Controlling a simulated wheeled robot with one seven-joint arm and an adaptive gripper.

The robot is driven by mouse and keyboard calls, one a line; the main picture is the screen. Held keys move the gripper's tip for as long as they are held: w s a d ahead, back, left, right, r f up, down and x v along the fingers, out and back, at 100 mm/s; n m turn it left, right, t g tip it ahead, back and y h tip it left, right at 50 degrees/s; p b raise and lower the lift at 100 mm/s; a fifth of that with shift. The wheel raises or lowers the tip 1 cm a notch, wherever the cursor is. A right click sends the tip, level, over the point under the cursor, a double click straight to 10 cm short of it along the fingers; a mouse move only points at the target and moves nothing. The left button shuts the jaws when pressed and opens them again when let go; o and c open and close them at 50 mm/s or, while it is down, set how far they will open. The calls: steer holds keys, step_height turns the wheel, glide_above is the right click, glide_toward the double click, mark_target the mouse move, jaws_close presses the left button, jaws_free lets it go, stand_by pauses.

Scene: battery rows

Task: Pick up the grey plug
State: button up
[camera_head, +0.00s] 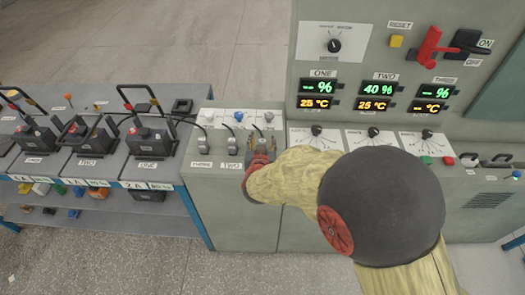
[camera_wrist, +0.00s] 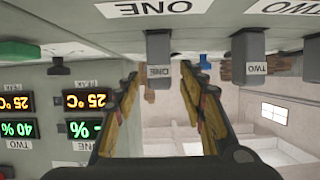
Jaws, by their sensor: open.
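Several grey plugs stand in a row on the console's left ledge. In the head view I see one labelled THREE (camera_head: 203,142) and one labelled TWO (camera_head: 232,142); my gripper (camera_head: 262,150) largely covers the spot to their right. In the wrist view, which is upside down, the grey plug labelled ONE (camera_wrist: 158,48) lies between my two open fingers (camera_wrist: 160,74), with gaps on both sides. The plug labelled TWO (camera_wrist: 250,68) is outside the fingers, to the right. Whether a finger touches plug ONE I cannot tell.
Small white and blue knobs (camera_head: 239,116) sit behind the plugs. The upright panel (camera_head: 365,60) with displays and a red lever (camera_head: 430,48) rises to the right. A shelf (camera_head: 100,215) with black-handled batteries (camera_head: 150,137) stands to the left, with cables running toward the console.

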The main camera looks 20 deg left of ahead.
steer(key=shift+c, duration=0.3)
jaws_close()
stand_by(0.3)
